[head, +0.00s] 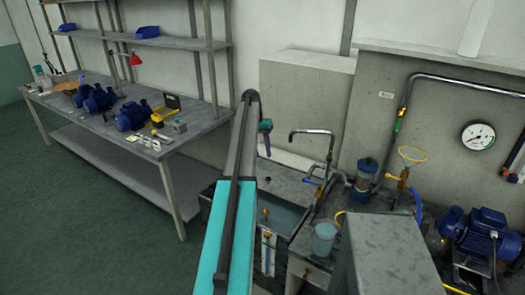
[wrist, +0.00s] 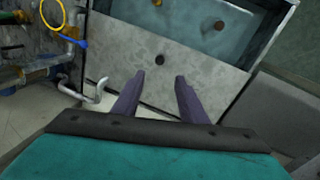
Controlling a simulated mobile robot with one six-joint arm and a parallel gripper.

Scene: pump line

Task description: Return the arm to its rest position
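My arm reaches up through the middle of the head view, with a teal lower link and a grey upper link. My gripper (head: 264,150) hangs from its far end, teal with purple fingers, above the sink area. In the wrist view my gripper (wrist: 160,77) has its two purple fingers spread apart, with nothing between them. Below the fingers is a grey panel (wrist: 200,60) with a dark hole. The gripper appears apart from the surfaces around it.
A water-filled basin (head: 285,214) lies right of my arm, with a bent tap pipe (head: 312,132) behind it. A pump (head: 365,175), blue motor (head: 478,235) and gauge (head: 478,135) stand to the right. A workbench (head: 100,120) holds several motors at left. The left floor is open.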

